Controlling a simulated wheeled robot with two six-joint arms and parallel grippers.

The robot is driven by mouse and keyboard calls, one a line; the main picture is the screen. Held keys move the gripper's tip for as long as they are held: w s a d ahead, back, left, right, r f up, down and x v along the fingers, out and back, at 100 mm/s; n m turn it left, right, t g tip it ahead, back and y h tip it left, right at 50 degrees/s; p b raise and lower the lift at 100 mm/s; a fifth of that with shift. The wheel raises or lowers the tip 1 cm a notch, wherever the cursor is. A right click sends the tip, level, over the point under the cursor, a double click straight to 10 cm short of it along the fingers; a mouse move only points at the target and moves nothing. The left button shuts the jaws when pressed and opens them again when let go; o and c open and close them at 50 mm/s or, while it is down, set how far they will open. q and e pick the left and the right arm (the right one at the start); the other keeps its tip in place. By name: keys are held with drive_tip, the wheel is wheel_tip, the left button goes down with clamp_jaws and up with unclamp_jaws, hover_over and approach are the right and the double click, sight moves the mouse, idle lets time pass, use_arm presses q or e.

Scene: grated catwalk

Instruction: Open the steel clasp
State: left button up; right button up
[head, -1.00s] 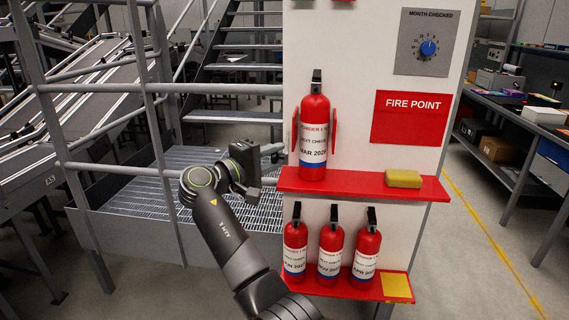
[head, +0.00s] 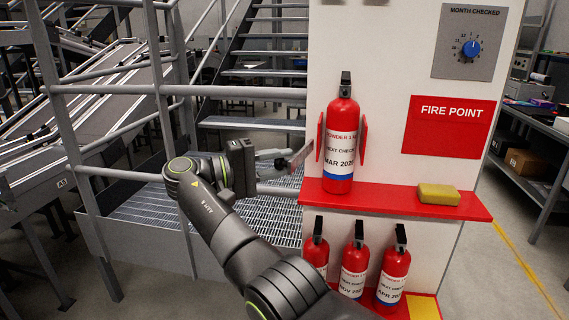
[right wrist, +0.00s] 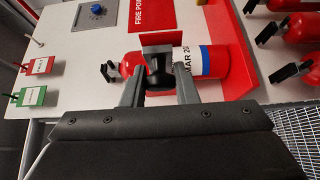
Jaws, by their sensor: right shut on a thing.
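The red extinguisher (head: 341,125) stands upright on the red shelf, between two red side brackets. A flat greyish plate, which looks like the steel clasp (head: 303,154), stands out to the left of the extinguisher, with no band visible across its front. The right wrist view shows a plate (right wrist: 161,38) beside the extinguisher (right wrist: 215,62). My right gripper (head: 283,159) comes from the left to this plate. In the right wrist view its fingers (right wrist: 158,90) are closed around a black knob (right wrist: 158,72) in front of the plate. My left gripper is out of view.
A yellow sponge-like block (head: 438,194) lies on the red shelf (head: 400,204). Several more extinguishers (head: 353,268) stand below. A dial panel (head: 466,42) and fire point sign (head: 449,126) are on the white board. Grey railings (head: 160,90) and stairs are left.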

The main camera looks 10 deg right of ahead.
idle(0.4)
drive_tip(key=o, duration=1)
drive_tip(key=shift+w+d, duration=0.1)
drive_tip(key=shift+c, duration=0.2)
